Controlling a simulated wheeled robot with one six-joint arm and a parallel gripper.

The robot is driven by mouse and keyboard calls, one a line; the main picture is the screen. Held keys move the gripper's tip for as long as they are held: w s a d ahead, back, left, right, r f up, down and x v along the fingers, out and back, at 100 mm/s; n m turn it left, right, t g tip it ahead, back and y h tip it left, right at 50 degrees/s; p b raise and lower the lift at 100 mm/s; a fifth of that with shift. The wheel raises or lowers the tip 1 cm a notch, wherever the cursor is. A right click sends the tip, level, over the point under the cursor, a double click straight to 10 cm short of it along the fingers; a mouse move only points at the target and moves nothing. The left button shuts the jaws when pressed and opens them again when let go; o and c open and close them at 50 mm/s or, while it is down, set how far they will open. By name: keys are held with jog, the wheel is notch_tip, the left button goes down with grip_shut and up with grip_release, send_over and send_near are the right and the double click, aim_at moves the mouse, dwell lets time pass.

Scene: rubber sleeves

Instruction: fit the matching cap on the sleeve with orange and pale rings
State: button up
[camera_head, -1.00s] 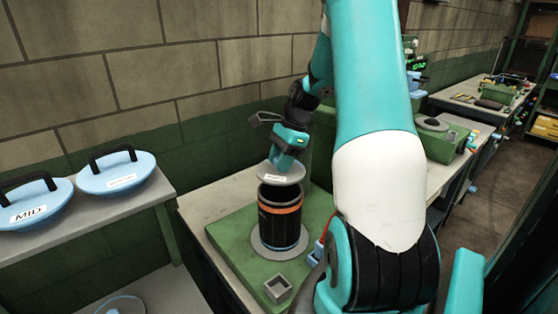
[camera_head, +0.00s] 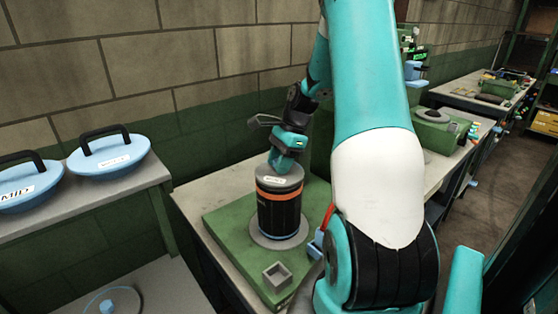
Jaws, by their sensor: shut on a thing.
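The dark sleeve (camera_head: 279,215) stands upright on a round grey base. It has an orange ring and a pale ring near its top, and a blue band low down. A grey cap (camera_head: 283,181) with a white label sits level at the sleeve's top; I cannot tell whether it is fully seated. My gripper (camera_head: 283,170) is above the sleeve, shut on the cap; its fingertips and the cap's handle are mostly hidden. Two blue lids with black handles, one marked MID (camera_head: 25,188) and one with an unreadable label (camera_head: 110,154), lie on the left shelf.
The sleeve's base rests on a green board (camera_head: 228,225) on the bench. A small square grey holder (camera_head: 277,276) is at the board's front. Another round lid (camera_head: 113,300) lies on the lower shelf. My arm hides much of the bench's right side.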

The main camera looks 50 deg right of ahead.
jog(key=o, duration=1.2)
jog(key=shift+r, duration=0.1)
jog(key=p+v, duration=0.1)
jog(key=v, duration=1.6)
jog(key=shift+d+r, duration=0.1)
